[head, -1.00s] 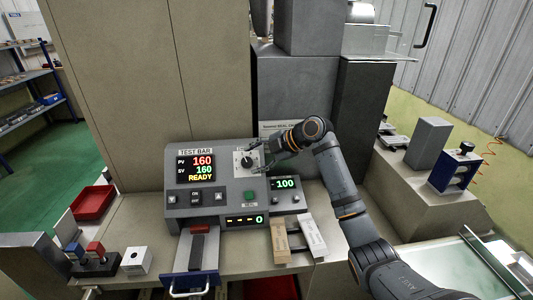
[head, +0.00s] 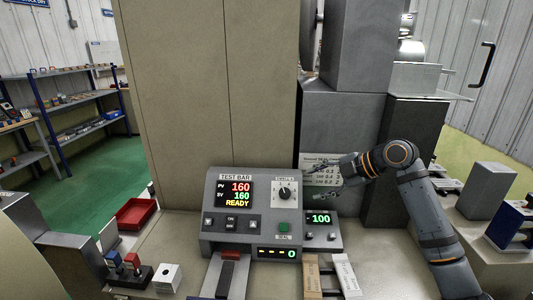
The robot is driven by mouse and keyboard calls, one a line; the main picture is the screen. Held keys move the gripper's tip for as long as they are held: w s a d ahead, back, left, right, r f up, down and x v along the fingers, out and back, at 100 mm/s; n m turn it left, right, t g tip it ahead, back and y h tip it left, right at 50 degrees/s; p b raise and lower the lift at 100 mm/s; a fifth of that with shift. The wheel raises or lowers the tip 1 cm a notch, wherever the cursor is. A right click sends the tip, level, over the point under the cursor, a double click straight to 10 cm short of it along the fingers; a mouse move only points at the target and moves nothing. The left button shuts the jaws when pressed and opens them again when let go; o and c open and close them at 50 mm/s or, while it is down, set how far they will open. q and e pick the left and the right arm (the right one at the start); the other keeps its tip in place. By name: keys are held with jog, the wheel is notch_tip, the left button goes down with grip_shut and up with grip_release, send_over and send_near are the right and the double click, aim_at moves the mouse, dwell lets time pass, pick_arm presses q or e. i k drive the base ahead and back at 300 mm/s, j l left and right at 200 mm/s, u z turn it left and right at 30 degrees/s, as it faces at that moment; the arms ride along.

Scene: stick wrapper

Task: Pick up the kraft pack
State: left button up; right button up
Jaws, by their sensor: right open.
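The kraft pack (head: 312,278) is a narrow brown pack lying on the bench in front of the test bar panel, at the bottom of the head view. A similar white pack (head: 346,276) lies just to its right. The near ends of both are close to the picture's lower edge. My right gripper (head: 315,183) is open and empty, in front of the grey machine and to the right of the panel's dial (head: 285,193). It is above and apart from the kraft pack. My left gripper is not in view.
The control panel (head: 212,226) reads 160, 160 and READY. A drawer-like slide (head: 228,278) with a red block sits below it. A red tray (head: 136,213), a white block (head: 167,278) and a small coloured-lever stand (head: 127,272) are at left. Shelves (head: 75,100) stand farther back.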

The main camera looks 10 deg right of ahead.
aim_at(312, 288)
jog(key=k+j, duration=1.15)
jog(key=j, duration=0.25)
